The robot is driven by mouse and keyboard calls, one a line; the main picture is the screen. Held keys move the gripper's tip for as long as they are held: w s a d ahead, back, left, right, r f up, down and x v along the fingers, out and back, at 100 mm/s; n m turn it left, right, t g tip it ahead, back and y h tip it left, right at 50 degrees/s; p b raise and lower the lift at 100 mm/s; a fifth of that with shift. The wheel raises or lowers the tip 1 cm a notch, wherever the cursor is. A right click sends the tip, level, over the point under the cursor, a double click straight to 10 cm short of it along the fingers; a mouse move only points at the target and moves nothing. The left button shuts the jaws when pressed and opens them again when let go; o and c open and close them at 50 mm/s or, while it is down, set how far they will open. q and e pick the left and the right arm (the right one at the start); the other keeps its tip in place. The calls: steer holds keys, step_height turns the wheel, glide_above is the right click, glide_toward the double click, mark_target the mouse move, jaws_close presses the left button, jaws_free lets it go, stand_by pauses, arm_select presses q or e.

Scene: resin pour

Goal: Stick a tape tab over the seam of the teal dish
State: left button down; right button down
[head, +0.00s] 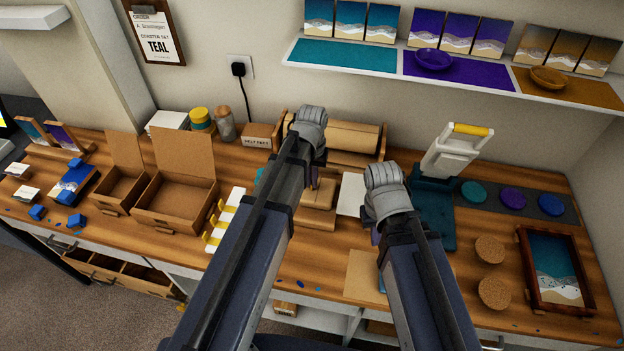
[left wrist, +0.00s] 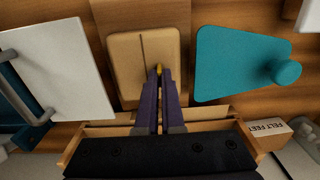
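A tan wrapped packet (left wrist: 125,68) with a dark seam line along its top lies flat on tan paper in the left wrist view. It also shows in the head view (head: 318,194). No teal dish surface shows on it; any dish inside is hidden. My left gripper (left wrist: 158,72) is over the packet's seam end, its purple fingers closed together with a small yellow tab at the tips. I cannot tell whether the tab touches the packet. My right gripper (head: 376,237) is to the right; its fingers are mostly hidden by its arm.
A teal flat piece with a round knob (left wrist: 235,65) lies beside the packet. A white holder with yellow tabs (head: 228,213) stands left of my left arm. Open cardboard boxes (head: 180,195) are further left. A press (head: 435,195) stands right. A paper roll rack (head: 340,135) is behind.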

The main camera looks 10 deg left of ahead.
arm_select(q)
steer(key=c, duration=1)
jaws_free()
